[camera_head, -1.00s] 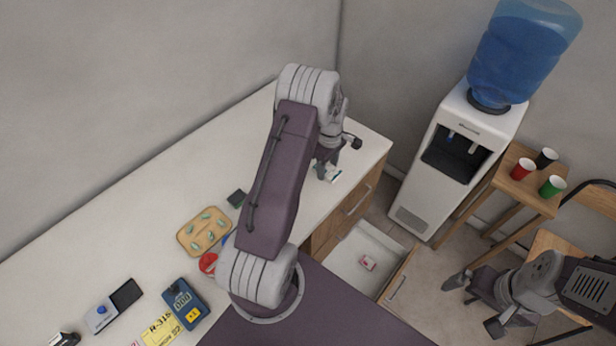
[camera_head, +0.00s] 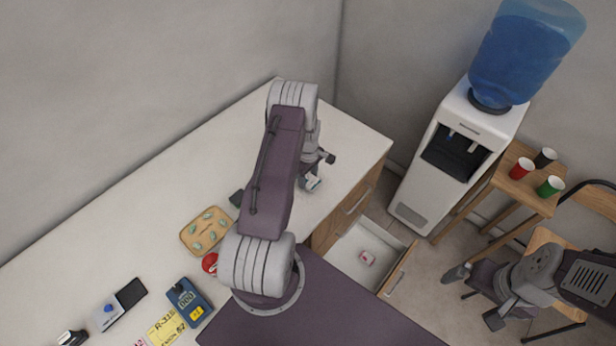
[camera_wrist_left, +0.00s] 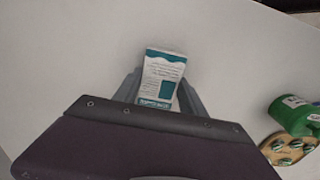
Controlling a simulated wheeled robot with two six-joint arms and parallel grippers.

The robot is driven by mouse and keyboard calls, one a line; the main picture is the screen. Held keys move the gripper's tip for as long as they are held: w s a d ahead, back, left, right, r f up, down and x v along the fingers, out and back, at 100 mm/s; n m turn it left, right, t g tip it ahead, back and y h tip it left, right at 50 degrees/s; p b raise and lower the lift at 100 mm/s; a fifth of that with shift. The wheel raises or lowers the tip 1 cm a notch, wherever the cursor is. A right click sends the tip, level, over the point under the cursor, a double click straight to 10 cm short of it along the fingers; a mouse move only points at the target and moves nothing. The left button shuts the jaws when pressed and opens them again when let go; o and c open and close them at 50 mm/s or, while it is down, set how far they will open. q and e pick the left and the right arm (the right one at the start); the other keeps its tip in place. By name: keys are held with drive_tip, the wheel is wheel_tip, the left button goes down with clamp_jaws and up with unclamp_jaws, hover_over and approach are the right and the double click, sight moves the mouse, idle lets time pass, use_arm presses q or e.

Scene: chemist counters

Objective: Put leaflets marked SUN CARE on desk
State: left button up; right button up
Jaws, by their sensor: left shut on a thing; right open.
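My left gripper (camera_head: 314,180) is shut on a small white and teal printed leaflet (camera_wrist_left: 160,80) and holds it over the white desk (camera_head: 135,205), near its right end. The leaflet also shows as a small pale patch in the head view (camera_head: 313,184). Its print is too small to read. My right gripper (camera_head: 473,298) is open and empty, over the floor at the lower right. A small red and white item (camera_head: 367,258) lies in the open drawer (camera_head: 350,272); I cannot tell its marking.
A tan tray with green pieces (camera_head: 206,231), a blue meter (camera_head: 188,302), a yellow card (camera_head: 166,329) and a black and grey device (camera_head: 120,305) are on the desk. A green container (camera_wrist_left: 292,114) shows in the left wrist view. A water cooler (camera_head: 450,150) and stool with cups (camera_head: 515,185) stand right.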

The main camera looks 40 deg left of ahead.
use_arm(q)
drive_tip(key=shift+d+f, duration=0.1)
drive_tip(key=shift+f, duration=0.05)
drive_tip(key=o, duration=1.3)
drive_tip(key=shift+s, duration=0.1)
drive_tip(key=shift+o, duration=0.4)
